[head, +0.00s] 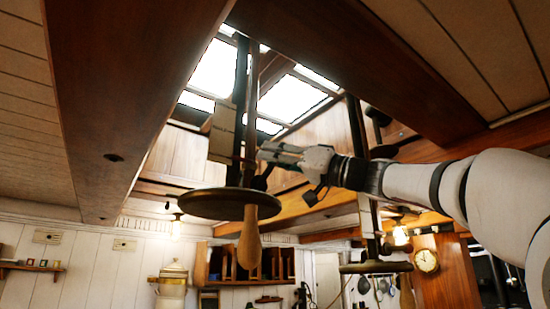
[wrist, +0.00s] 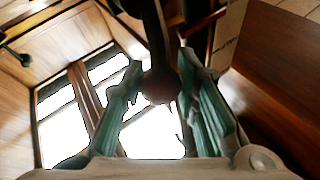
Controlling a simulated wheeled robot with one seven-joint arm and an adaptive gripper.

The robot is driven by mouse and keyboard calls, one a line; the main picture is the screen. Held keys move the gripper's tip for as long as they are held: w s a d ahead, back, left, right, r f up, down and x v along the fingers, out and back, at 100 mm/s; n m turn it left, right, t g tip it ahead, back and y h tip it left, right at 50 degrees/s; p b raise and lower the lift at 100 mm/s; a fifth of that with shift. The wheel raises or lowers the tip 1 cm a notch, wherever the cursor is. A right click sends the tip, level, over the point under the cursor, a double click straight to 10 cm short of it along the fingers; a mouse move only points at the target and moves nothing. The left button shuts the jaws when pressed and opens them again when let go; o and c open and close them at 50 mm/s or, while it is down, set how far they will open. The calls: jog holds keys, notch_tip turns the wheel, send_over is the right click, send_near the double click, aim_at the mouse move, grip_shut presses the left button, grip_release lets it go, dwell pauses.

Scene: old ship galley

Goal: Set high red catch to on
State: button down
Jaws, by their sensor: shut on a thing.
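My gripper (head: 264,153) is raised in the head view, its fingertips near the hanging dark posts below the skylight. In the wrist view my gripper (wrist: 160,88) has its two greenish fingers on either side of a rounded dark red knob (wrist: 158,88) on a dark stem. It is shut on this knob, which looks like the red catch. In the head view the fingers hide the knob, and I cannot read its setting. A pale lettered plate (head: 222,132) stands just left of the gripper.
A dark round disc (head: 205,204) and a wooden paddle-shaped handle (head: 248,240) hang below the gripper. Heavy ceiling beams (head: 112,100) run on both sides of the skylight (head: 290,97). A second hanging fixture (head: 375,267) is at right, near a clock (head: 427,261).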

jog(key=shift+w+f+b, duration=0.1)
jog(key=shift+b, duration=0.25)
jog(key=m+b, duration=0.1)
jog(key=b, duration=0.1)
jog(key=m+t+b, duration=0.1)
jog(key=b, duration=0.2)
jog(key=shift+w+d+f, duration=0.3)
jog(key=shift+w+f, duration=0.05)
jog(key=shift+w+d+f+m+t+h+b, duration=0.2)
jog(key=shift+d+f+m+t+h+b, duration=0.3)
jog(key=shift+m+t+h+b, duration=1.3)
jog(key=shift+w+d+f+m+t+h+b, duration=0.25)
jog(key=shift+d+f+m+t+h+b, duration=0.25)
jog(key=shift+m+t+b, duration=2.4)
jog(key=shift+w+d+f+m+t+h+b, duration=0.3)
jog(key=shift+f+m+t+h+b, duration=0.75)
jog(key=shift+m, duration=2.55)
jog(key=shift+s+r+g+h+b, duration=0.1)
jog(key=shift+r+g+h+b, duration=0.15)
jog(key=shift+r+g+b, duration=0.15)
jog(key=c, duration=1.2)
grip_release()
